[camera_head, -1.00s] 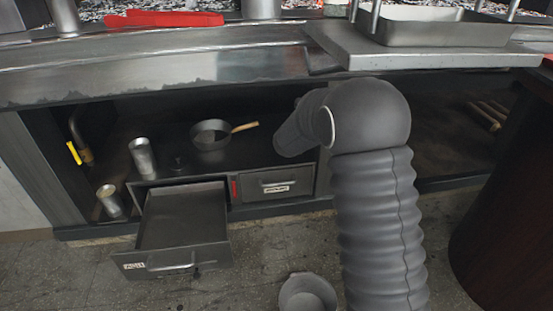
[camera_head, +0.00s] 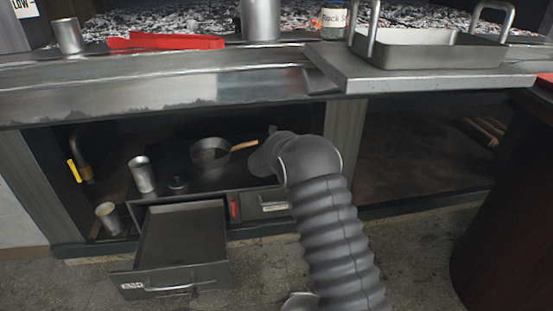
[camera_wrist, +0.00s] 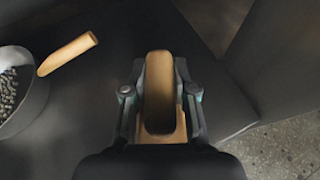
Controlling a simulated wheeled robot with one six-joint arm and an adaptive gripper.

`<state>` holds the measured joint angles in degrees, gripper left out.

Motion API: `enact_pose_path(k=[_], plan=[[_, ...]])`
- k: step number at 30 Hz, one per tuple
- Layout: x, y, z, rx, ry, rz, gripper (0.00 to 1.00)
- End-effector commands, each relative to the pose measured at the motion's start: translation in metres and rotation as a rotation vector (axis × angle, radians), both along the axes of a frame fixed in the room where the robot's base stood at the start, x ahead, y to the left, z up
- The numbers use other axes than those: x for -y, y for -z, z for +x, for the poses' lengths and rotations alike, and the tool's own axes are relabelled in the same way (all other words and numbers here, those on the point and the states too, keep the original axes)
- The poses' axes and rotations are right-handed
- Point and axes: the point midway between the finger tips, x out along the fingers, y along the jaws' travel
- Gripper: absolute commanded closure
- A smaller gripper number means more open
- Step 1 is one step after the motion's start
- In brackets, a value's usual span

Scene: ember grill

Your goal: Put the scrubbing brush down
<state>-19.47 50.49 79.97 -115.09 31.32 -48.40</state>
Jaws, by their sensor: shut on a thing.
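My gripper (camera_wrist: 160,95) is shut on the scrubbing brush (camera_wrist: 159,75), whose tan wooden body shows between the fingers in the wrist view. The brush's bristles are not visible. The gripper is over the dark shelf surface (camera_wrist: 110,110), to the right of the pan. I cannot tell whether the brush touches the shelf. In the head view my arm hides the brush, and the gripper is mostly hidden too.
A pan (camera_head: 210,151) with a wooden handle sits on the shelf, its handle close to my gripper. An open drawer (camera_head: 180,262) juts out below. A post (camera_head: 345,140) divides the openings. Above are red tongs (camera_head: 165,41) and a tray (camera_head: 430,50).

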Motion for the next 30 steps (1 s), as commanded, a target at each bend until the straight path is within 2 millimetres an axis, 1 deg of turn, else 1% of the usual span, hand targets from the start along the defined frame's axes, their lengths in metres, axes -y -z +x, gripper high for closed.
enact_pose_path(k=[1, 6, 19, 20, 21, 22, 23, 30], plan=[[0.0, 0.009, 0.0, -0.002, -0.001, -0.001, 1.0], [0.0, 0.032, 0.0, -0.002, 0.0, -0.001, 1.0], [0.0, 0.037, 0.0, 0.0, 0.0, 0.0, 1.0], [0.0, 0.037, 0.0, -0.001, 0.0, 0.0, 0.69], [0.0, 0.036, -0.001, -0.001, 0.0, 0.0, 0.59], [0.0, 0.036, -0.001, -0.001, 0.0, 0.0, 0.51], [0.0, 0.036, -0.001, -0.001, 0.0, 0.0, 0.48], [0.0, 0.036, -0.001, -0.001, 0.0, 0.0, 0.48]])
